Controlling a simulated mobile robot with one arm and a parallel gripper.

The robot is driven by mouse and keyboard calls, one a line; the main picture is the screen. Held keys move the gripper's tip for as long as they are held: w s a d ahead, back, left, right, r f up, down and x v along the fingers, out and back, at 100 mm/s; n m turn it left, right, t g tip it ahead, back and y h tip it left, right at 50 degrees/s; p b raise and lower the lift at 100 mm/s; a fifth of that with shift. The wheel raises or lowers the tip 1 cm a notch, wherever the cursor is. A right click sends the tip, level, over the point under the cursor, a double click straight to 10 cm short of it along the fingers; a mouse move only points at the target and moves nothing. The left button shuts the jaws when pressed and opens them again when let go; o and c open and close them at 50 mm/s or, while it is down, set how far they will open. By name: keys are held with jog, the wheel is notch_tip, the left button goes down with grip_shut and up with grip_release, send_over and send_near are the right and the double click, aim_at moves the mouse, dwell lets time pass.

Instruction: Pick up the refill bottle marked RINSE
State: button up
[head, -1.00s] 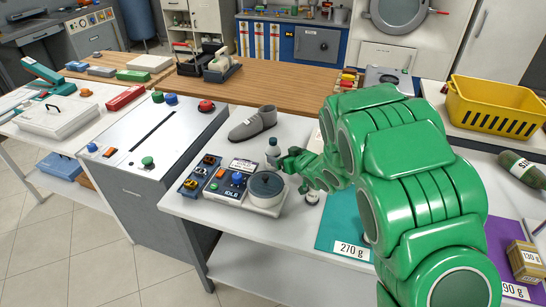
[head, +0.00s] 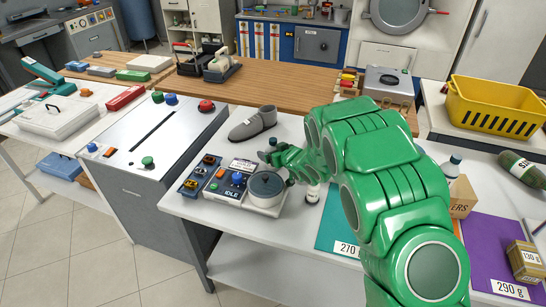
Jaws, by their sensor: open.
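My green arm reaches from the lower right across the white counter. My gripper (head: 270,156) is open at a small grey-green bottle (head: 273,142), just behind the round grey-topped device. The gripper hides most of this bottle, and I cannot tell whether its fingers touch it. A second small bottle (head: 313,193) with a pale label stands under my arm, right of the device. Another bottle (head: 453,164) with a dark cap shows at the right of my arm. No RINSE marking is readable on any of them.
A grey shoe (head: 252,124) lies just behind the gripper. The control device (head: 238,182) marked IDLE is in front of it. A box (head: 461,197), a teal mat (head: 333,232), a purple mat (head: 487,240) and a yellow basket (head: 497,105) are to the right.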

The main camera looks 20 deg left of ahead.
aim_at(273, 144)
jog(key=shift+c, duration=0.2)
jog(key=c, duration=1.2)
jog(key=shift+a+r, duration=0.1)
jog(key=shift+r, duration=0.3)
notch_tip(273, 144, up, 3)
jog(key=shift+s+r, duration=0.1)
jog(key=shift+s, duration=0.05)
jog(key=shift+s+d+r, duration=1.15)
jog(key=shift+s+r, duration=0.35)
jog(key=shift+s, duration=0.45)
jog(key=shift+s+d+r, duration=1.15)
jog(key=shift+s+r, duration=0.35)
jog(key=shift+s, duration=0.5)
jog(key=shift+s+d+r, duration=1.15)
jog(key=shift+s+r, duration=0.35)
jog(key=shift+s, duration=0.45)
